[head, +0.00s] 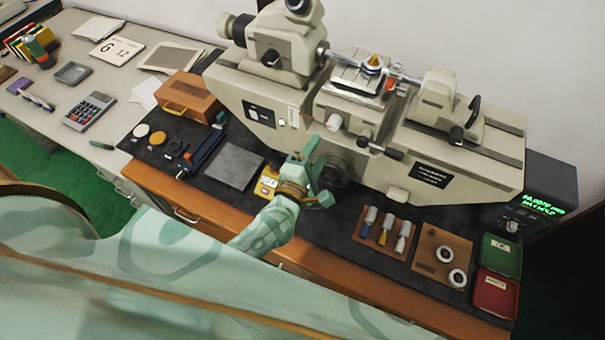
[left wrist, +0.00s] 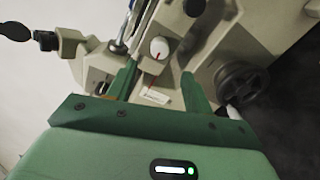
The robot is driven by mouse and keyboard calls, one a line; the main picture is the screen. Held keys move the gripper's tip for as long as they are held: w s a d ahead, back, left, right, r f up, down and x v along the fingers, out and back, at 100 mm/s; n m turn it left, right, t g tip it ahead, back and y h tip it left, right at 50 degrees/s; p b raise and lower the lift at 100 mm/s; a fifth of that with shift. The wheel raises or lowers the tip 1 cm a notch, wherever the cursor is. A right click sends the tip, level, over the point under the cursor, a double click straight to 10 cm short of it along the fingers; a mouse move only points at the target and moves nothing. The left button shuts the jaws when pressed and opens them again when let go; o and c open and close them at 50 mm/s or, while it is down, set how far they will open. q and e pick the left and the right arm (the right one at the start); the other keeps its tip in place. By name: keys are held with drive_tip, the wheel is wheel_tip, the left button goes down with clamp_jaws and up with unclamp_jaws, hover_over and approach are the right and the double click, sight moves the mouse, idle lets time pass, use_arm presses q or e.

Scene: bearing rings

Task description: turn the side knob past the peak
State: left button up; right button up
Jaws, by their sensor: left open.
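The side knob (head: 334,122) is a small white round knob on the front of the long beige measuring machine (head: 290,112). In the left wrist view the white knob (left wrist: 159,47) carries a thin red mark, with a small white label (left wrist: 156,96) below it. My left gripper (head: 312,153) is in front of the machine, just below and left of the knob. In the left wrist view my left gripper (left wrist: 158,70) is open and empty. The knob shows beyond the gap between its fingers and looks apart from them. My right gripper is not in view.
A dark handwheel (head: 333,170) sits close to my left gripper. A wooden block with several small tools (head: 384,231), a board with rings (head: 441,257) and green and red trays (head: 497,290) stand right. A grey plate (head: 234,166) lies left. A display (head: 541,204) glows green.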

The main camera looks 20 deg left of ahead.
use_arm(q)
drive_tip(key=s, duration=0.8)
drive_tip(key=shift+a+r+b, duration=0.15)
drive_tip(key=shift+b, duration=0.3)
